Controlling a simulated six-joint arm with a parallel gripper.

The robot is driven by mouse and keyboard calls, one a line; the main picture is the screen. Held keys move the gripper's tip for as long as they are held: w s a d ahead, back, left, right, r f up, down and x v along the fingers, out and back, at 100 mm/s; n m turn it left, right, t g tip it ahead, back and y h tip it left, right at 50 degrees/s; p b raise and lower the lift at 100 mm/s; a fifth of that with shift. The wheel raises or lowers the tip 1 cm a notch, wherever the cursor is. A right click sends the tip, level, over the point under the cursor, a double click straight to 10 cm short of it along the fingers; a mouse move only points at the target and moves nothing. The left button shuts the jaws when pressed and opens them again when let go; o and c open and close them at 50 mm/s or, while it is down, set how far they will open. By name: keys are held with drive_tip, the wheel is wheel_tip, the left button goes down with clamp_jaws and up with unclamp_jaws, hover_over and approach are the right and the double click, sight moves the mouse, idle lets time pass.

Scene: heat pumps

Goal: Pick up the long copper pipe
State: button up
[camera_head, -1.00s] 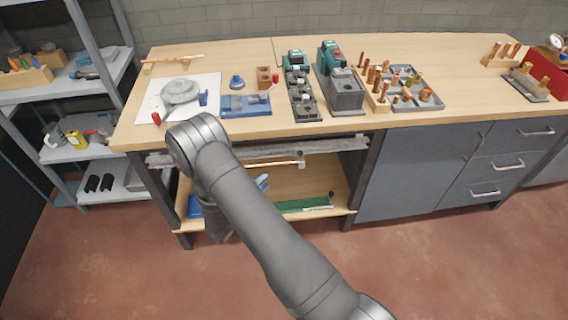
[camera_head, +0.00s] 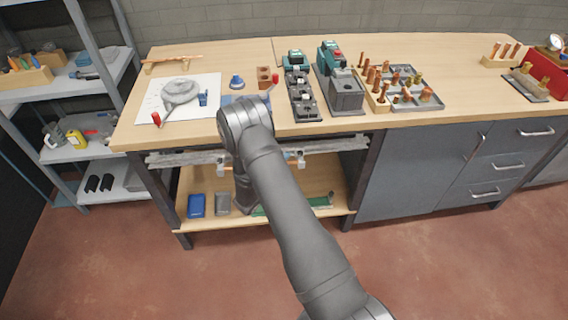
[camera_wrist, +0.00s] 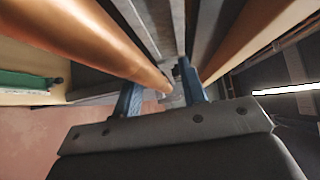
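A thick copper pipe (camera_wrist: 95,38) fills the upper left of the wrist view, running close to the camera and away toward the fingertips. My gripper (camera_wrist: 160,88) shows there with its two blue fingers apart. The pipe's far end appears between or just beside the fingers; I cannot tell whether they touch it. Another copper pipe (camera_head: 172,59) lies on a wooden holder at the back left of the bench.
The bench top (camera_head: 240,55) overhangs the gripper area. Pale brackets (camera_head: 220,166) stand beneath it. A lower shelf (camera_head: 285,190) carries a blue box (camera_head: 196,205), a grey box (camera_head: 222,203) and a green item (camera_head: 320,202). Grey cabinets (camera_head: 410,180) stand to the right.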

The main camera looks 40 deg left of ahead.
drive_tip(key=shift+c, duration=0.2)
clamp_jaws()
drive_tip(key=shift+r, duration=0.15)
